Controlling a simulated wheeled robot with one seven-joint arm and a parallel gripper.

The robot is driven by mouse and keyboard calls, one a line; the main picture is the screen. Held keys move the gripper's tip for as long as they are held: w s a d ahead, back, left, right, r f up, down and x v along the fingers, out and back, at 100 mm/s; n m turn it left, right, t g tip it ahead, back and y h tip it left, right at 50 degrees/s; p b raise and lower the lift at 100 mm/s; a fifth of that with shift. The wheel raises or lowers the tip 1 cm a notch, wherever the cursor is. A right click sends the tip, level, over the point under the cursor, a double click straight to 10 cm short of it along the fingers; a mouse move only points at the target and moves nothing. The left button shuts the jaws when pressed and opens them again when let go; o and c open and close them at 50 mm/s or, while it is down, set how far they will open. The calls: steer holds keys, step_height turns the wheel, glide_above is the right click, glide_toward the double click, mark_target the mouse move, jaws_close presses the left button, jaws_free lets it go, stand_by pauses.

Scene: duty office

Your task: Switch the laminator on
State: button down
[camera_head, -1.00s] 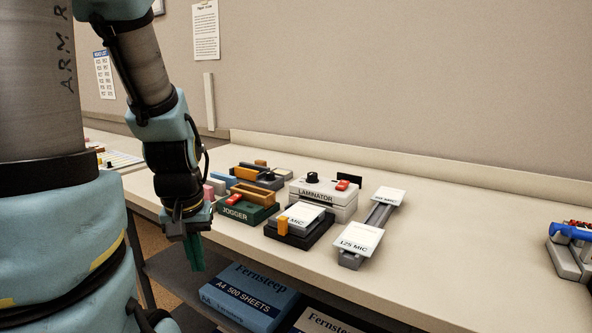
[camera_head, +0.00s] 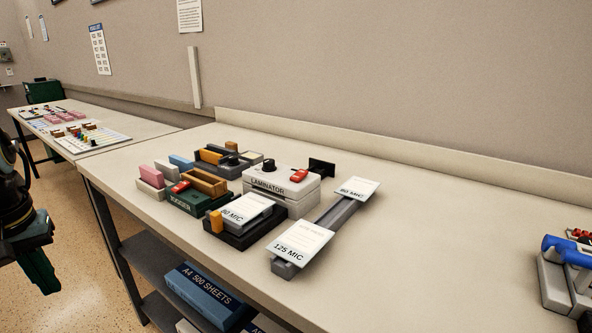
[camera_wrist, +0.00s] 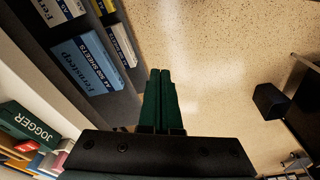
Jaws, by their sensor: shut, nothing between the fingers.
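The laminator (camera_head: 275,186) is a white box with its name on the front, standing on the bench. A red switch (camera_head: 299,175) and a black knob (camera_head: 268,164) are on its top. I cannot tell the switch's position. My gripper (camera_head: 46,285) is at the left edge of the head view, off the bench's left end and well away from the laminator. In the wrist view its green fingers (camera_wrist: 162,84) are shut with nothing between them, pointing over the floor. The laminator is not visible in the wrist view.
The green jogger (camera_head: 190,200), also in the wrist view (camera_wrist: 28,125), stands left of the laminator. A grey rail with a 125 MIC card (camera_head: 301,243) lies to the right.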

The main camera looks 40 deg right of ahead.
steer(key=w+d+r+m+t+h+p, duration=0.1)
steer(key=w+d+r+m+p, duration=0.3)
steer(key=d, duration=0.4)
steer(key=w+d+r+m+t+h+p, duration=0.1)
steer(key=w+d+r+m+h, duration=0.15)
steer(key=d+m, duration=0.45)
steer(key=w+d+r+m+t+h+p, duration=0.1)
steer(key=w+d+r+m+t+p, duration=0.2)
steer(key=d, duration=0.6)
step_height(320, 180, up, 9)
steer(key=m+g+h+p, duration=0.6)
steer(key=m+g, duration=0.2)
steer(key=m, duration=0.6)
glide_above(296, 173)
steer(key=a, duration=0.2)
steer(key=shift+s+d+f, duration=0.1)
steer(key=shift+s+d, duration=0.1)
steer(key=shift+s, duration=0.1)
steer(key=shift+f+b, duration=0.1)
steer(key=shift+b, duration=0.25)
steer(key=f+b, duration=0.2)
steer(key=d+f+b, duration=0.1)
steer(key=f+b, duration=0.5)
steer(key=shift+w+d+f, duration=0.25)
